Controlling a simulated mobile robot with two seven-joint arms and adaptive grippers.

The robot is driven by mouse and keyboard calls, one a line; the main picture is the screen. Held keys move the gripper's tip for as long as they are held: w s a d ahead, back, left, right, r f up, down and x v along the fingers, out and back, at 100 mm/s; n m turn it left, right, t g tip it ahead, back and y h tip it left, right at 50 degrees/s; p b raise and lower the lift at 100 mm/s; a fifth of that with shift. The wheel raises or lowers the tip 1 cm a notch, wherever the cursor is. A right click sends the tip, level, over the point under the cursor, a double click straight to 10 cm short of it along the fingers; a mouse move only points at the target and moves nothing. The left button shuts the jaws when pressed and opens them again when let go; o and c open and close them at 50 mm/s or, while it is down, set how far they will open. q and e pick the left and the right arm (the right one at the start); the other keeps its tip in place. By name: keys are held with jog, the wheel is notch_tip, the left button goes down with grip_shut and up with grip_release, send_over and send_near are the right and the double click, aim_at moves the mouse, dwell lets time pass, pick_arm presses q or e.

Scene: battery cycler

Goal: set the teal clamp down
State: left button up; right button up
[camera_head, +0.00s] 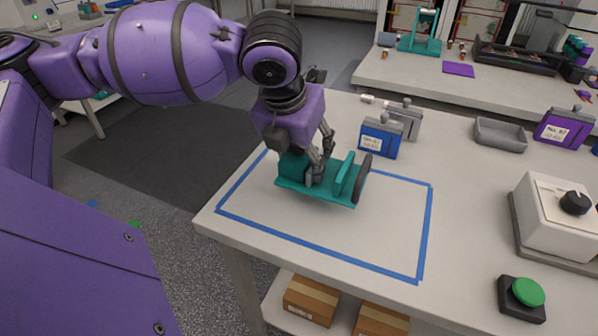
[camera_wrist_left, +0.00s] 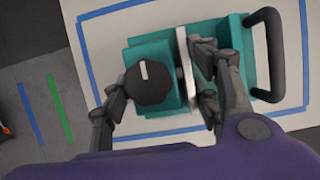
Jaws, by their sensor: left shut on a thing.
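The teal clamp (camera_head: 342,193) has a flat base, upright blocks and a dark handle at its right end. It is over the blue tape rectangle (camera_head: 425,235) on the table, near the rectangle's far side. Whether its base touches the table I cannot tell. My left gripper (camera_head: 314,172) comes down on it from above and is shut on it. In the left wrist view, my left gripper's fingers (camera_wrist_left: 158,92) lie on either side of the clamp's block (camera_wrist_left: 136,57), which carries a black knob. My right gripper is not in view.
A blue labelled box (camera_head: 380,139) and a grey one (camera_head: 408,118) stand just behind the clamp. A grey tray (camera_head: 500,135), a white box with a black knob (camera_head: 558,215) and a green button (camera_head: 527,292) are to the right. The rectangle's front part is clear.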

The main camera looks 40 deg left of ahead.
pick_arm(q)
jog(key=shift+w+a+f, duration=0.3)
jog(key=shift+a+f, duration=0.1)
jog(key=shift+f, duration=0.15)
jog(key=shift+w+a+f, duration=0.3)
jog(key=shift+a+f, duration=0.1)
jog(key=shift+f, duration=0.1)
notch_tip(320, 180, down, 4)
jog(key=shift+w+a+r+b, duration=0.1)
jog(key=shift+a+r+b, duration=0.1)
jog(key=shift+b, duration=0.25)
jog(key=shift+r, duration=0.1)
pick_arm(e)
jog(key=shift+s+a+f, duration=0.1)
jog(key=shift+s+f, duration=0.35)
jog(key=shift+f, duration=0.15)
pick_arm(q)
jog(key=shift+d, duration=0.1)
jog(key=o, duration=1.7)
jog(key=shift+f, duration=0.2)
jog(key=shift+o, duration=0.2)
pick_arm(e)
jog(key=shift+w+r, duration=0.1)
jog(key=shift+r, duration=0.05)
pick_arm(q)
jog(key=shift+r, duration=0.1)
